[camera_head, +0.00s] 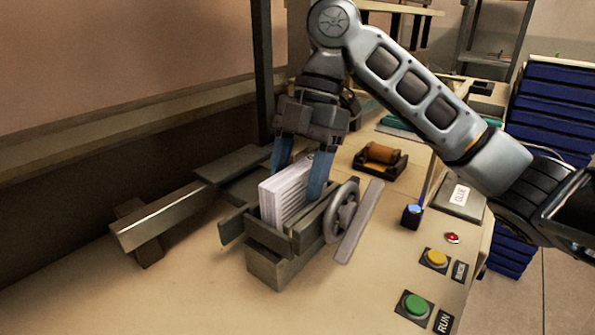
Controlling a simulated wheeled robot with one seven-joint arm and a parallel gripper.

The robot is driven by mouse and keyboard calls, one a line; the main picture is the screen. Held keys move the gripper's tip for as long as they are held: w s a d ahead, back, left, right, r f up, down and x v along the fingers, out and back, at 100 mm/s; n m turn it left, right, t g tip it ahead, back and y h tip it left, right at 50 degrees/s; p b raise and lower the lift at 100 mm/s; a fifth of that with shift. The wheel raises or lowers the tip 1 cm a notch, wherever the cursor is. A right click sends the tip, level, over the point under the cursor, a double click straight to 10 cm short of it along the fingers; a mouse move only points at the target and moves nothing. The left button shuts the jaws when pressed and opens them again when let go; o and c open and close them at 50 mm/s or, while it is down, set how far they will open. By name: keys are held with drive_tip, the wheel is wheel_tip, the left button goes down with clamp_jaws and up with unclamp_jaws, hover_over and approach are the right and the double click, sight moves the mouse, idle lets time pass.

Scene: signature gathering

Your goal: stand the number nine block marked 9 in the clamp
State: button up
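A white block of stacked pages (284,196) stands upright in the dark clamp (285,242) in the head view. My gripper (301,172) points down over the block's rear part, with one blue finger on each side of it. The left finger's lower end is partly hidden behind the block. A small dark mark shows at the block's top right near the fingers, but I cannot read a 9. I cannot tell whether the fingers touch the block.
A handwheel (342,212) and a flat bar (358,222) are at the clamp's right. A long rail (165,218) extends left. An orange roller (381,154) stands behind. Green (416,304), yellow (437,258) and red (453,238) buttons line the right edge. The front left tabletop is clear.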

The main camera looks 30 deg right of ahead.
drive_tip(key=shift+v, duration=4.35)
drive_tip(key=shift+s+a, duration=0.15)
